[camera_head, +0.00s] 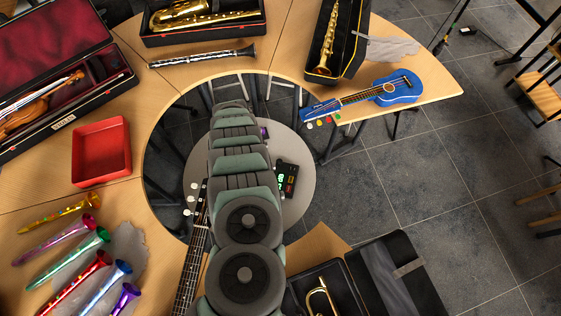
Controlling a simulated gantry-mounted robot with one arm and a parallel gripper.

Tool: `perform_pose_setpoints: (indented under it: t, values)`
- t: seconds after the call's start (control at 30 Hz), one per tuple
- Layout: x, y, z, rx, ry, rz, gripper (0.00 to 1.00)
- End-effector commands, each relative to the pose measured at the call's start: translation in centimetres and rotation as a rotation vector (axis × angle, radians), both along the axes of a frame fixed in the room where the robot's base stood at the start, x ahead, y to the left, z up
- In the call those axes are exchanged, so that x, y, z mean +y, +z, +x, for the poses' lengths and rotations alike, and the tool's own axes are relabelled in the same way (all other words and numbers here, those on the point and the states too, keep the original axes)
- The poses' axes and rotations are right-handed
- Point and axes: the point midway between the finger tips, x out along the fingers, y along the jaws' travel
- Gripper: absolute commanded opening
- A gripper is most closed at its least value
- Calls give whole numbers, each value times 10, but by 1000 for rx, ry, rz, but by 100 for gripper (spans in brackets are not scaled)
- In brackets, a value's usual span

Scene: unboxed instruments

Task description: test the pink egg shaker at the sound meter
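A small black device with a green lit display, which looks like the sound meter (286,179), stands on the round grey table (304,150) in the middle, just right of my arm. I cannot make out a pink egg shaker anywhere. A small purple object (264,132) shows at the right edge of my arm, mostly covered, and I cannot tell what it is. My arm runs up the middle of the picture and hides much of the round table. My gripper's fingers are hidden beneath or behind the arm.
A curved wooden table surrounds the round one. It bears an open violin case (60,40), a red tray (101,152), several coloured toy horns (72,285), a clarinet (203,56), saxophone cases, a blue ukulele (396,88), a guitar neck (192,262) and an open trumpet case (322,290).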

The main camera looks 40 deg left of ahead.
Motion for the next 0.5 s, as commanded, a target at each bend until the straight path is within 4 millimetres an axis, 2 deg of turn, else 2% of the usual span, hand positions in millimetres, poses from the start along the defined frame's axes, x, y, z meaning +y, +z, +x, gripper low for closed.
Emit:
perform_pose_setpoints:
  t: [0.37,0.43,0.5]
  values:
    - [0,0,0,0,0,0,0]
    - [1,6,1,-1,1,1,0]
    - [1,24,2,-4,3,1,0]
